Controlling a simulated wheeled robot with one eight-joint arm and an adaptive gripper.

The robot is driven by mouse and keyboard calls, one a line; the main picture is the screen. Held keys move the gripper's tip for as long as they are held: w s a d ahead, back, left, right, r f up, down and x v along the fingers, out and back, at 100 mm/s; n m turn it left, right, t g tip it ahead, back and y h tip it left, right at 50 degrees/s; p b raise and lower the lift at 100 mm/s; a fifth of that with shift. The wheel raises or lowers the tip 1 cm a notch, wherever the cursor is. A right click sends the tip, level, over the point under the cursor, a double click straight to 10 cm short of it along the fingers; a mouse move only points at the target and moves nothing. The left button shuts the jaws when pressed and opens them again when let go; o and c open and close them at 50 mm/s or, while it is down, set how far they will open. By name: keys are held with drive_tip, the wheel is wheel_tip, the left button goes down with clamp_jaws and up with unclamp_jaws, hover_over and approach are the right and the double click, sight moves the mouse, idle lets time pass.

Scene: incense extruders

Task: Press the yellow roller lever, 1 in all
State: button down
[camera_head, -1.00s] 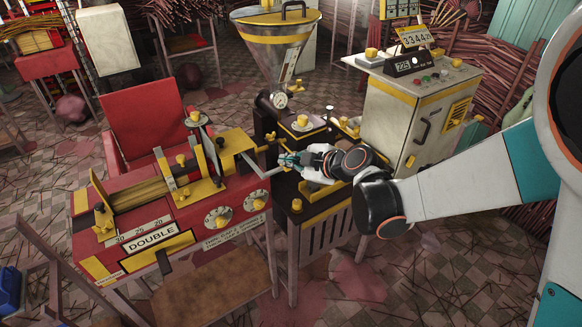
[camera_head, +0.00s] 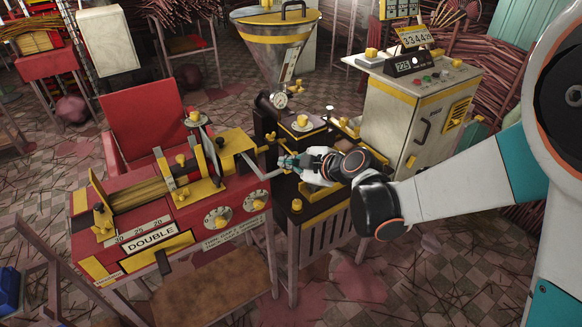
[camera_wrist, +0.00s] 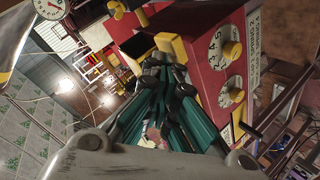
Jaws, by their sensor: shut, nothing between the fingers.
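A small yellow piece, which looks like the roller lever (camera_head: 267,146), sticks out at the right end of the red machine (camera_head: 170,215), above a bent grey crank rod. My gripper (camera_head: 285,161) is just right of and slightly below it in the head view. In the wrist view, my gripper's teal fingers (camera_wrist: 163,74) are together and empty, pointing at the machine's end. A yellow block (camera_wrist: 173,46) is just beyond the fingertips; I cannot tell whether it is the lever or whether they touch.
The bent rod (camera_head: 268,175) is close to my fingers. A dark unit with yellow trim (camera_head: 318,222) is under my gripper. A funnel hopper (camera_head: 277,45) stands behind, and a cream control cabinet (camera_head: 410,115) at right. Two dials (camera_head: 218,217) are on the red machine's front.

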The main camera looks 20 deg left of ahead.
drive_tip(key=shift+a+f, duration=0.1)
drive_tip(key=shift+f, duration=0.3)
idle(0.4)
drive_tip(key=shift+r, duration=0.15)
idle(0.5)
drive_tip(key=shift+s+d+r+p, duration=0.15)
drive_tip(key=shift+r+p, duration=0.25)
drive_tip(key=shift+r, duration=0.3)
drive_tip(key=shift+s+d+r+p, duration=0.15)
drive_tip(key=shift+r+p, duration=0.25)
drive_tip(key=shift+r, duration=0.25)
drive_tip(key=shift+w, duration=0.1)
drive_tip(key=r+p, duration=0.2)
drive_tip(key=r, duration=0.1)
drive_tip(key=s+d+r+p, duration=0.1)
drive_tip(key=shift+r, duration=0.4)
drive_tip(key=shift+d, duration=0.1)
